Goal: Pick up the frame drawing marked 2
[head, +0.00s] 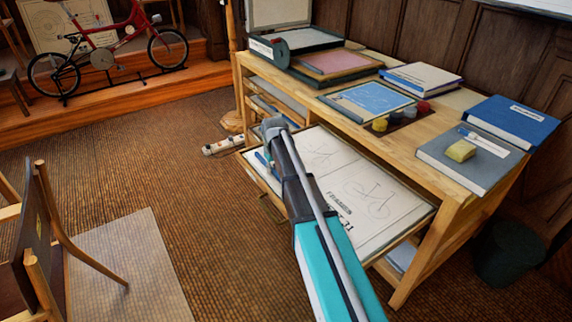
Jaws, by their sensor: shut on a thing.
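A pale drawing sheet (366,190) lies in the open drawer (427,213) of the wooden desk. It carries bicycle line drawings and dark lettering; I cannot read a clear number 2 on it. My arm reaches over the drawer from the lower right, and its teal link covers part of the sheet. My gripper (267,174) points down at the drawer's left end, mostly hidden by my wrist. It looks shut at the sheet's left part. Its fingertips and the exact grip are too small to make out.
The desk top (350,125) holds a framed blue print (370,98), paint pots (401,111), books and a yellow sponge (460,150). A chair (45,235) stands at left, a dark bin (508,250) at right. A red bicycle (105,45) stands on a platform behind.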

